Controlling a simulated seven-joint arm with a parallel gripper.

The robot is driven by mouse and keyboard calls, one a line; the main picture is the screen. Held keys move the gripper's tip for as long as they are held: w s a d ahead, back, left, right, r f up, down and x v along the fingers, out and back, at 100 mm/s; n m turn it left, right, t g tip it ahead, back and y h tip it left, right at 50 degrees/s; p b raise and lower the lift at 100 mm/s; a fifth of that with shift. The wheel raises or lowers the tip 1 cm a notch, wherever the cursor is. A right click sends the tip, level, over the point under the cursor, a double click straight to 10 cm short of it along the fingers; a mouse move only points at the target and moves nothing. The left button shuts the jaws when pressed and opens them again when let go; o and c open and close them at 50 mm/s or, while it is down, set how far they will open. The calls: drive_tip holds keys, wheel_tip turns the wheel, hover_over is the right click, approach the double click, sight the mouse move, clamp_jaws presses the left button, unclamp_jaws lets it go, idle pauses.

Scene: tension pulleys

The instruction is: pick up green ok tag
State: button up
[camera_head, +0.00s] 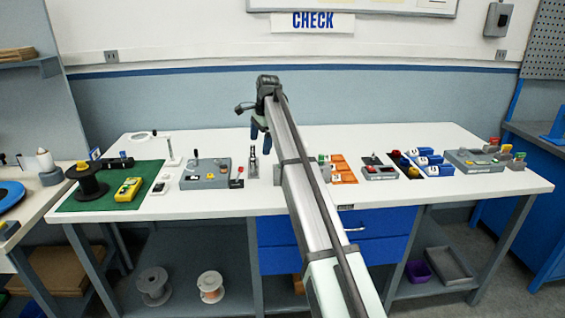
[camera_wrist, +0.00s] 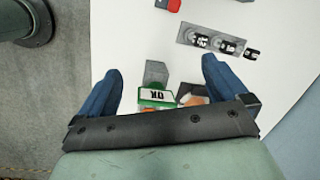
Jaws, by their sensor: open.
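The green OK tag (camera_wrist: 157,98) shows in the wrist view, with a white face and dark letters that read upside down. It lies between my gripper's fingers, nearer the left one, and its near part is hidden by my gripper's dark bar. A grey block (camera_wrist: 155,72) stands right against its far side. My gripper (camera_wrist: 161,66) is open, with its two blue fingers wide apart and nothing held. In the head view my gripper (camera_head: 260,136) hangs over the back middle of the table. I cannot make out the tag for sure there.
Orange and grey pieces (camera_wrist: 188,94) sit close to the tag's right. A grey plate with black-and-white round parts (camera_wrist: 217,42) and a red piece (camera_wrist: 174,5) lie farther off. The white table (camera_head: 225,205) also bears a green mat (camera_head: 75,203) and blue bins (camera_head: 437,170).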

drive_tip(key=w+d+r+m+g+h, duration=0.1)
drive_tip(key=w+d+r+m+h, duration=0.15)
drive_tip(key=d+r+m, duration=0.4)
drive_tip(key=shift+n+y, duration=0.35)
drive_tip(key=shift+n, duration=0.5)
drive_tip(key=f, duration=0.7)
drive_tip(key=d+f, duration=0.1)
drive_tip(key=f, duration=0.3)
drive_tip(key=shift+s+d+f, duration=0.1)
drive_tip(key=shift+d+f, duration=0.05)
drive_tip(key=shift+f, duration=1.15)
drive_tip(key=shift+d+f, duration=0.15)
drive_tip(key=shift+f, duration=1.15)
drive_tip(key=shift+c, duration=0.4)
drive_tip(key=c, duration=0.9)
drive_tip(key=shift+o, duration=0.2)
drive_tip(key=shift+r, duration=0.15)
